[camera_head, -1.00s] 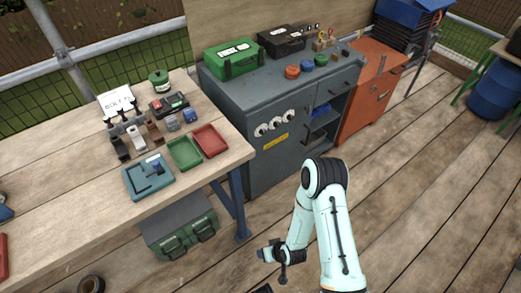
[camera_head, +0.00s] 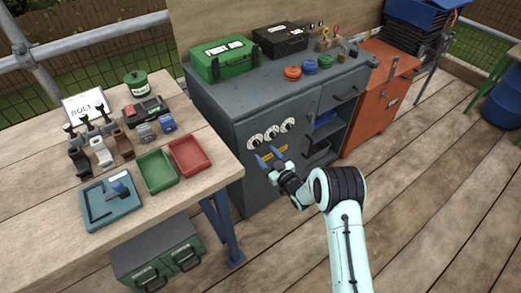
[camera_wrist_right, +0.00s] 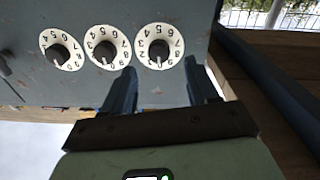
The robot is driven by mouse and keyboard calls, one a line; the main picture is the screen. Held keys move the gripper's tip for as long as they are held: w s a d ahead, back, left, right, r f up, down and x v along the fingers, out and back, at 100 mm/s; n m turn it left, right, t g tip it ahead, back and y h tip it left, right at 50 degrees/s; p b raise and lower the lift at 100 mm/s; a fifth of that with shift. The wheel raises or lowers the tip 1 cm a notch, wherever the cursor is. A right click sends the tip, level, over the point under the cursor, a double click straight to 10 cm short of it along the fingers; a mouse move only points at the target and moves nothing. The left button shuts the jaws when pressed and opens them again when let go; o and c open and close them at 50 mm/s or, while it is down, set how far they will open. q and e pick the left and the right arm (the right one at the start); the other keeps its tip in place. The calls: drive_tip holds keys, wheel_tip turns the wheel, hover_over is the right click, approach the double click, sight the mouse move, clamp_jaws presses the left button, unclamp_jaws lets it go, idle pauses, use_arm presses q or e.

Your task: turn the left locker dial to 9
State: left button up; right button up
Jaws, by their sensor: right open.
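Three white number dials sit in a row on the grey locker front (camera_head: 262,180). The left dial (camera_head: 256,140) is nearest the workbench; the middle dial (camera_head: 272,131) and right dial (camera_head: 289,124) follow. My right gripper (camera_head: 268,156) is open and empty, its two blue fingers pointing at the locker just below the dials. The right wrist view is turned over, so the left dial (camera_wrist_right: 158,45) is rightmost there. Its dark knob lies ahead of the gap between the fingers (camera_wrist_right: 160,66), apart from them. The number it is set to is hard to read. My left gripper is out of view.
The workbench (camera_head: 215,185) with trays stands left of the locker, its blue leg (camera_head: 222,232) close by. A green first aid case (camera_head: 222,60) and black case sit on the locker top. An orange cabinet (camera_head: 385,95) stands right. Plank floor is clear in front.

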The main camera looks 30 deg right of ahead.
sight(258, 145)
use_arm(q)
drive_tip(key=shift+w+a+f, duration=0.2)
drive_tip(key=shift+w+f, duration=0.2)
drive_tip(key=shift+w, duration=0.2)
use_arm(e)
drive_tip(key=shift+w, duration=2.3)
drive_tip(key=shift+c, duration=0.3)
drive_tip(key=c, duration=1)
use_arm(q)
drive_tip(key=shift+b, duration=0.3)
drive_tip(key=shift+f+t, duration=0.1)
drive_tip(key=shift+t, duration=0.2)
